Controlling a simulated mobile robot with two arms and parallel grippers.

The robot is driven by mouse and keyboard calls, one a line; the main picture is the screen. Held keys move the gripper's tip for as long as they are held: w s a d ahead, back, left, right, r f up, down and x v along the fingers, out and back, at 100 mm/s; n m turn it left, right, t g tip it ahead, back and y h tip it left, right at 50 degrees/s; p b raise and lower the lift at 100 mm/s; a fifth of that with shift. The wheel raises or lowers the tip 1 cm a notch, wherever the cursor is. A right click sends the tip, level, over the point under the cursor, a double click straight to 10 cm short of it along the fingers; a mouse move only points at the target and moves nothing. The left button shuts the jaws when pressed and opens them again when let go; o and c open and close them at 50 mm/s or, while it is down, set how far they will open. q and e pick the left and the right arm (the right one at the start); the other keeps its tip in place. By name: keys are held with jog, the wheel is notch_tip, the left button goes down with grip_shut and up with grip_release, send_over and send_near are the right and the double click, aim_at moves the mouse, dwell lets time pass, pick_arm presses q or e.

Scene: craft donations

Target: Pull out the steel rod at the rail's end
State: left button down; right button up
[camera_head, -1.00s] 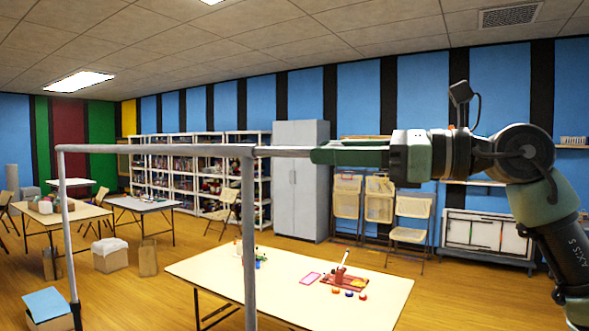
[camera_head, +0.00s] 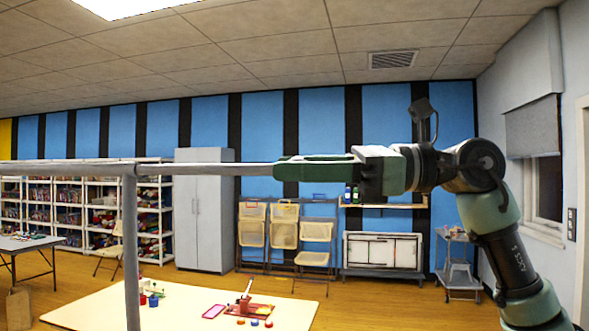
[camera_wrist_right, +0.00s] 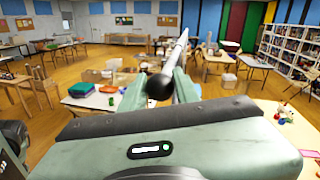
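The grey rail (camera_head: 60,168) runs level from the left edge to a vertical post (camera_head: 131,250) in the head view. The steel rod (camera_head: 205,169) sticks out to the right from the rail's end at the post, level and in line with it. My right gripper (camera_head: 280,169) is shut on the steel rod near its free end. In the right wrist view the rod (camera_wrist_right: 178,52) runs away from me between the two fingers (camera_wrist_right: 172,75), its dark round end close to the palm. The fingers hide part of it. My left gripper is not in view.
A low cream table (camera_head: 90,306) with a pink tablet, a red tray and small coloured pieces stands below the rod. A grey cabinet (camera_head: 205,205), folding chairs (camera_head: 314,240) and a white sideboard (camera_head: 383,252) line the back wall. The air around the rod looks clear.

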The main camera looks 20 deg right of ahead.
jog(key=o, duration=0.3)
jog(key=shift+o, duration=0.2)
jog(key=shift+d, duration=0.1)
jog(key=b+v, duration=0.2)
jog(key=v, duration=0.5)
jog(key=shift+s+d, duration=0.2)
jog(key=shift+d, duration=0.05)
